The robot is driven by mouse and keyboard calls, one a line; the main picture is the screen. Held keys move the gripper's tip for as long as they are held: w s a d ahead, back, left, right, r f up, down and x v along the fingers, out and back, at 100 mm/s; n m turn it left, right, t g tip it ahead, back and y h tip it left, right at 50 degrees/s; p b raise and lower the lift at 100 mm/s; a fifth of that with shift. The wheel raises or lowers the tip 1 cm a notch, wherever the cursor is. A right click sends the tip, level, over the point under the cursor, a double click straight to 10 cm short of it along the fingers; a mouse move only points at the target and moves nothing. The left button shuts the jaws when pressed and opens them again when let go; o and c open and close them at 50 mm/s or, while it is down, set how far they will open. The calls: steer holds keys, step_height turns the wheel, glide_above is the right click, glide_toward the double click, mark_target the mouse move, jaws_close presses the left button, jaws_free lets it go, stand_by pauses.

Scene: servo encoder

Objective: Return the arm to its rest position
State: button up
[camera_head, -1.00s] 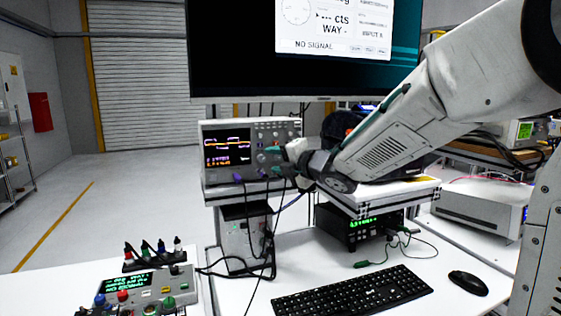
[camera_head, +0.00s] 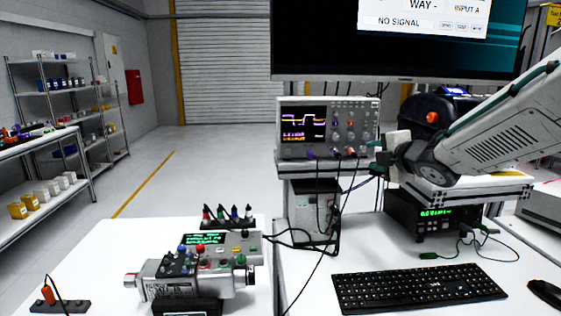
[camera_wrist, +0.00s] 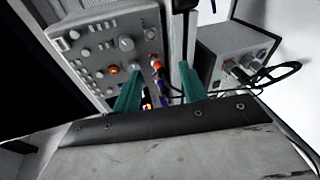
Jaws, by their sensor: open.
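My arm (camera_head: 500,128) reaches in from the right, stretched toward the oscilloscope. My gripper (camera_head: 376,157) is at the lower right edge of the oscilloscope (camera_head: 286,130) in the head view. In the wrist view my gripper (camera_wrist: 160,85) shows two teal fingers spread apart with nothing held between them. The oscilloscope (camera_wrist: 90,45) lies beyond the fingers there, with its knobs and plugged leads. Whether the fingertips touch anything is hard to tell.
A monitor (camera_head: 400,55) hangs above. A black-and-orange device (camera_head: 422,115) stands behind my arm. A grey box (camera_head: 310,205) with cables stands under the oscilloscope. A keyboard (camera_head: 420,288) and an encoder test unit (camera_head: 200,270) are on the white bench.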

steer(key=s+d+f+m+g+h, duration=0.3)
steer(key=s+d+f+m+g, duration=0.1)
steer(key=s+m, duration=0.3)
steer(key=s+d+f+m+g+h, duration=0.3)
steer(key=s+f+m, duration=0.1)
steer(key=s+m, duration=0.3)
steer(key=s+a+m+g+y, duration=0.1)
steer(key=s+a+m+g, duration=0.2)
steer(key=s, duration=0.9)
steer(key=s+a+f+m+g+y, duration=0.1)
steer(key=s+a+m+g+y, duration=0.1)
steer(key=s, duration=1.1)
steer(key=a+m+g, duration=0.1)
steer(key=a+m, duration=0.1)
steer(key=a, duration=0.1)
steer(key=shift+s+a, duration=0.2)
steer(key=shift+s, duration=0.05)
